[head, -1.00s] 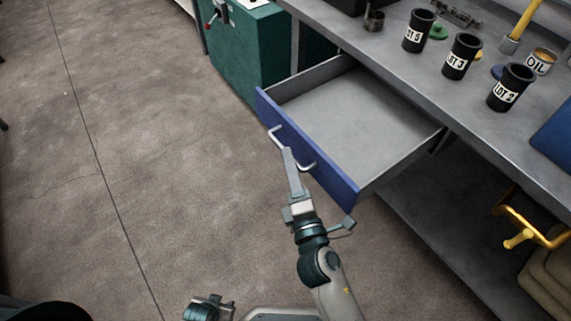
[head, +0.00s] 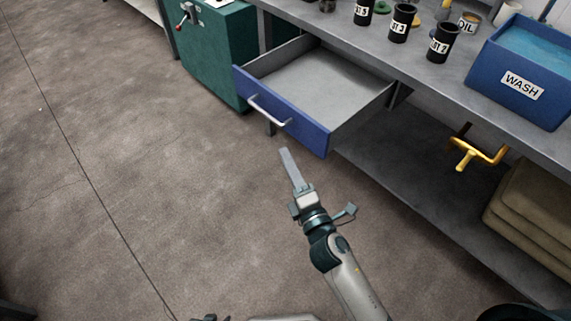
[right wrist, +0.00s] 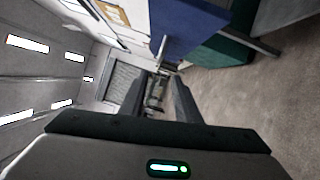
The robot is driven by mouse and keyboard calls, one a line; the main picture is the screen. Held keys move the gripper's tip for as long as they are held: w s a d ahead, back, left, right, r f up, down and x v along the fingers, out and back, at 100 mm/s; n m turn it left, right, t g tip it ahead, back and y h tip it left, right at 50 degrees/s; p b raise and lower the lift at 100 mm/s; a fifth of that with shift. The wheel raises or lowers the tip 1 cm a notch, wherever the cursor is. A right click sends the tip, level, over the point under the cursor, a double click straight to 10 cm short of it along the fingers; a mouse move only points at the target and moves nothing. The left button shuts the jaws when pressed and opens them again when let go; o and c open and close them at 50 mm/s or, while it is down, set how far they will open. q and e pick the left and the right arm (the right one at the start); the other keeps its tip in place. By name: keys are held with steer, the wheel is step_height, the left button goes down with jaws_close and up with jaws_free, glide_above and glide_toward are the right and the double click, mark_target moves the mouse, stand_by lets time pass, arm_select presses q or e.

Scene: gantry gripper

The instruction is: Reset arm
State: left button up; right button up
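The blue-fronted drawer (head: 285,112) of the grey workbench stands pulled out and looks empty. Its pale bar handle (head: 266,109) is free. My right gripper (head: 286,152) is in front of the drawer, a little below and apart from the handle. In the head view its fingers overlap edge-on. In the right wrist view (right wrist: 159,74) the two dark fingers stand apart with nothing between them, and the blue drawer front (right wrist: 188,28) and handle (right wrist: 162,47) show beyond them. Only a small top part of my left gripper (head: 211,318) shows at the bottom edge; its fingers are hidden.
The workbench top (head: 400,62) carries black labelled cups (head: 399,22) and a blue WASH bin (head: 520,78). A teal cabinet (head: 212,58) stands left of the drawer. A yellow clamp-like part (head: 478,153) and brown sacks (head: 535,215) are on the lower shelf. Floor at left is clear.

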arm_select(q)
steer(key=shift+w+r, duration=0.2)
steer(key=shift+w, duration=0.25)
arm_select(e)
steer(key=s+d+f+m+g+h, duration=0.1)
steer(key=s+d+f+m+g, duration=0.2)
steer(key=f, duration=0.6)
steer(key=s+d+f+m+g+h, duration=0.15)
steer(key=f+m, duration=0.35)
steer(key=f, duration=0.5)
steer(key=s+d+f+m+g+h, duration=0.1)
steer(key=s+d+f+m+g, duration=0.2)
steer(key=f, duration=0.6)
arm_select(q)
steer(key=shift+d+r+t+p, duration=0.3)
steer(key=shift+d+t+p, duration=0.1)
steer(key=shift+d+p, duration=0.3)
arm_select(e)
steer(key=s+d+f+m+g, duration=0.2)
steer(key=s+f+m, duration=0.3)
steer(key=s+f, duration=0.4)
steer(key=s+d+f+m+g, duration=0.3)
steer(key=s+d+f+m, duration=0.2)
steer(key=s+f, duration=0.4)
steer(key=shift+s+f+h, duration=0.15)
steer(key=shift+s+h, duration=0.2)
steer(key=shift+s, duration=0.2)
arm_select(q)
steer(key=shift+w, duration=0.15)
